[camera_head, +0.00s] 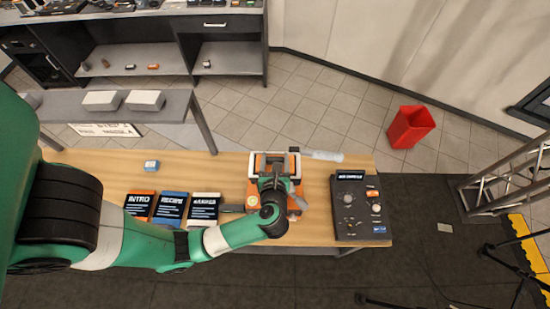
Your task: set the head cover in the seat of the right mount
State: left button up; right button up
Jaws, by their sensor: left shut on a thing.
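An orange and white machine (259,164) stands on the wooden table right of its middle. My left gripper (277,183) reaches over this machine from the front left and points down into it. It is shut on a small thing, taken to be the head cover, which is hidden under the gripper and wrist. The right mount and its seat are not clearly visible, because my arm covers the machine's front. I cannot tell whether the held piece touches the seat. My right gripper is not in view.
Three labelled cases, orange (140,204), blue (171,207) and white (204,208), lie left of the machine. A dark control box (360,208) stands to its right. A small blue box (152,165) sits at the back left.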

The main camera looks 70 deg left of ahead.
pick_arm(q)
jog(key=o, duration=1.4)
jog(key=shift+d, duration=0.1)
jog(key=v, duration=1.1)
jog(key=shift+s+d+r+b, duration=0.1)
jog(key=shift+d+r+b, duration=0.05)
jog(key=shift+b, duration=0.15)
